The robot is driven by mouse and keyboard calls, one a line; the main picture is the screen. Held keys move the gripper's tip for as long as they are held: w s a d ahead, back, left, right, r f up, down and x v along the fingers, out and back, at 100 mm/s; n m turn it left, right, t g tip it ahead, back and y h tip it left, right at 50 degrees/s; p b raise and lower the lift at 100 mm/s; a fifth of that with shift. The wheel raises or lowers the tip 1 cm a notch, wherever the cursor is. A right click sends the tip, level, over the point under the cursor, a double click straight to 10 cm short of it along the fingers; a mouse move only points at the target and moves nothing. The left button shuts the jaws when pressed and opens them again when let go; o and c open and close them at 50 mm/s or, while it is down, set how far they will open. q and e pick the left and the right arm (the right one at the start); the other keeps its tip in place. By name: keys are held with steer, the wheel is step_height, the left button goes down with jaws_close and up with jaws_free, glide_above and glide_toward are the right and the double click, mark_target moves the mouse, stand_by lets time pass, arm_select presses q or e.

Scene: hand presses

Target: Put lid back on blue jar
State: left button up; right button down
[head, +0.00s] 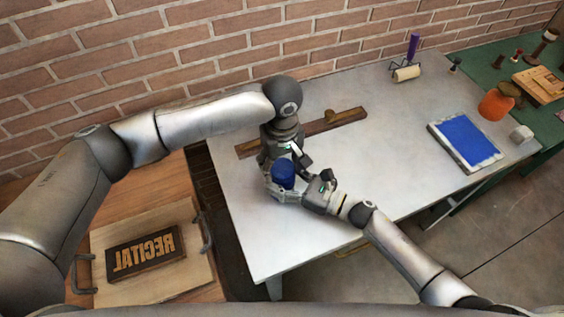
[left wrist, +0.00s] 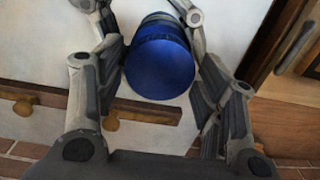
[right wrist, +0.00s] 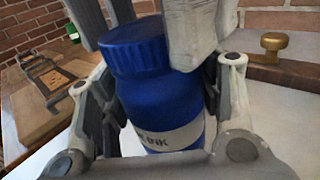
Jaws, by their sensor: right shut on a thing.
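The blue jar (head: 283,176) stands upright near the left part of the grey table. Its white label, partly hidden, shows in the right wrist view (right wrist: 172,138). The ribbed blue lid (right wrist: 136,46) sits on top of the jar, level, with no clear gap below it. The round top of the lid (left wrist: 160,68) faces the left wrist camera. My right gripper (head: 294,190) is shut on the jar's body from the side. My left gripper (left wrist: 160,62) points down from above, its fingers open on either side of the lid, with gaps showing.
A wooden bar with a knob (head: 300,133) lies behind the jar. A brayer (head: 407,72), a blue ink slab (head: 466,143) and an orange pot (head: 496,104) are farther right. A wooden press bed with a RECITAL block (head: 146,253) is at left. The table's middle is clear.

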arm_select(q)
steer(key=c, duration=0.7)
steer(key=m, duration=0.6)
steer(key=shift+m, duration=0.4)
steer(key=m, duration=1.6)
steer(key=shift+m, duration=0.3)
steer(key=m, duration=0.4)
steer(key=o, duration=1.2)
